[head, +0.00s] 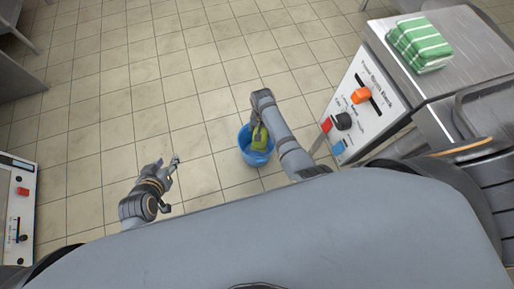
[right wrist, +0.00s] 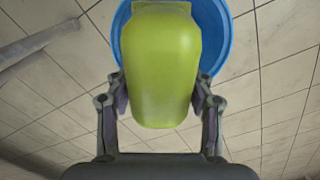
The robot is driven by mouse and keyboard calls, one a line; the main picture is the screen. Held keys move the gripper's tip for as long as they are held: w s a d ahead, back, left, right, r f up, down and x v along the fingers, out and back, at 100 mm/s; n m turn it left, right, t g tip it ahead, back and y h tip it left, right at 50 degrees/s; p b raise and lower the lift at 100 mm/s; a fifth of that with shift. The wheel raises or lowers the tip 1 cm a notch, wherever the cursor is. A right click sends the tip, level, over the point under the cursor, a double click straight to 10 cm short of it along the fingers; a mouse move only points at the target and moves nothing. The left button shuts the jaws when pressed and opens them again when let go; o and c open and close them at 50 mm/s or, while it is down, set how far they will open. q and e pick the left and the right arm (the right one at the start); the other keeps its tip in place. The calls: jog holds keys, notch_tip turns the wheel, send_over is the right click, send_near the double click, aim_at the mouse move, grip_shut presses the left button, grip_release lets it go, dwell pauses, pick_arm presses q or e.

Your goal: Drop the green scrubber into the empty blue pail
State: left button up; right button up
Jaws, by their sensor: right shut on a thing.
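The green scrubber (right wrist: 159,68) is a rounded yellow-green block between the two fingers of my right gripper (right wrist: 160,100), which is shut on it. In the head view the scrubber (head: 259,138) shows below my right wrist, over the blue pail (head: 249,157). In the right wrist view the pail's blue rim (right wrist: 217,38) shows behind the scrubber, beneath it. The scrubber hides most of the pail's inside, so I cannot tell how high it is above the rim. My left gripper (head: 170,164) hangs apart over the floor on the left; its fingers look spread and empty.
A metal counter (head: 460,50) with a front panel of knobs and switches (head: 362,100) stands at the right. A green striped folded cloth (head: 420,44) lies on it. Another control panel (head: 20,205) is at the far left. The tiled floor (head: 140,70) around the pail is clear.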

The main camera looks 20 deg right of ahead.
jog(key=o, duration=1.6)
jog(key=shift+o, duration=0.2)
jog(key=shift+r, duration=0.1)
notch_tip(320, 180, up, 8)
jog(key=p, duration=0.9)
jog(key=shift+s, duration=0.1)
jog(key=s+d+r+n+p, duration=0.1)
jog(key=s+r+n+p, duration=0.2)
jog(key=r+p, duration=0.9)
jog(key=s+d+r+n+p, duration=0.2)
jog(key=r+n+p, duration=0.3)
jog(key=r+p, duration=0.6)
jog(key=s+p, duration=0.1)
jog(key=p, duration=1)
jog(key=shift+s+r, duration=0.35)
jog(key=shift+r, duration=0.05)
